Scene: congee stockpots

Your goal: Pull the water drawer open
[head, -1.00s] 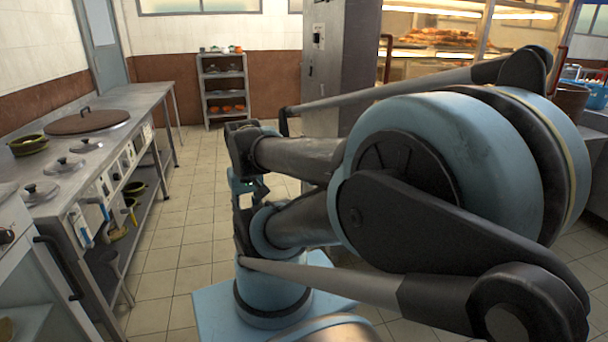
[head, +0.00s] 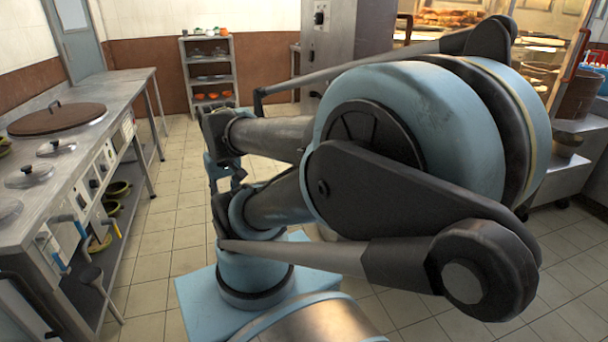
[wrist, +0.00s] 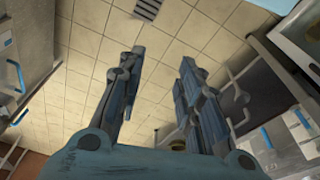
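No drawer in view can be told for sure as the water drawer. In the head view a dark bar handle (head: 32,298) shows at the lower left edge, on a unit mostly cut off by the frame. In the wrist view pale cabinet fronts (wrist: 286,128) with handles stand at the right, and a light front with a blue part (wrist: 17,78) is at the far left. My gripper (wrist: 160,62) is open and empty, its two fingers well apart over floor tiles. It touches no handle. In the head view my arm hides much of the middle.
A steel counter (head: 122,87) with a large brown lid (head: 57,118) and small lidded pots runs along the left. A shelf rack (head: 209,70) stands at the back. Tiled floor (head: 158,235) is clear between counter and arm.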

